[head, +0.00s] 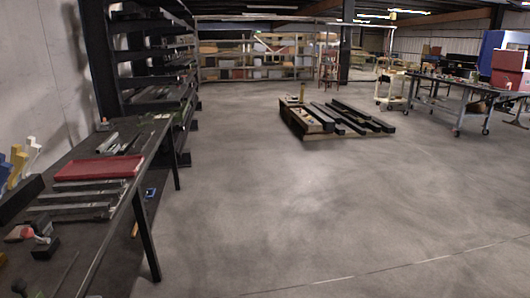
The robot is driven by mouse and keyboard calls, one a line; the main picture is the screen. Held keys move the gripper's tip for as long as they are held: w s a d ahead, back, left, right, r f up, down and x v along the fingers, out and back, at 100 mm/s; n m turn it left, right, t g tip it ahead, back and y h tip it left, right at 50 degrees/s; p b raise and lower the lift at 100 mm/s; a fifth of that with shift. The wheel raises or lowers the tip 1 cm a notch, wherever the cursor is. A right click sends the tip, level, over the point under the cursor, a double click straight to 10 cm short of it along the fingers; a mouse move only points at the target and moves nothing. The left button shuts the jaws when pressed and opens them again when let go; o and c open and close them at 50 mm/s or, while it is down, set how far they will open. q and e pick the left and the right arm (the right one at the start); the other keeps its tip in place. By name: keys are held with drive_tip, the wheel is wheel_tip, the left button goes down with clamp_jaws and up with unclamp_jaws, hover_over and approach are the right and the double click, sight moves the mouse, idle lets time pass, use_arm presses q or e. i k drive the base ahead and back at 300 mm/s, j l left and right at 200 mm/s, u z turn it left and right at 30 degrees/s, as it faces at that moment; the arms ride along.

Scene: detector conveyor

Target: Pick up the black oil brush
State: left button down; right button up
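I cannot make out a black oil brush for certain in the head view. Small dark items lie on the dark workbench (100,222) at the left, among them a black block (45,248) near its front end and a dark piece (19,286) at the bottom left edge; both are too small to identify. A thin dark rod (66,272) lies beside them. Neither of my grippers shows in this view.
The bench also holds a red tray (99,168), metal bars (80,195) and a red-and-white item (19,233). A pallet with black beams (349,117) lies on the floor ahead. A wheeled table (458,103) stands at the right. The middle floor is clear.

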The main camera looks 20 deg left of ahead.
sight(41, 226)
drive_tip(key=i+j+u, duration=0.1)
drive_tip(key=i+u, duration=0.2)
drive_tip(key=u, duration=0.15)
drive_tip(key=i+u, duration=0.35)
drive_tip(key=u, duration=0.15)
drive_tip(key=i+l+u, duration=0.1)
drive_tip(key=i+u, duration=0.2)
drive_tip(key=u, duration=0.15)
drive_tip(key=i+l+u, duration=0.25)
drive_tip(key=u, duration=0.2)
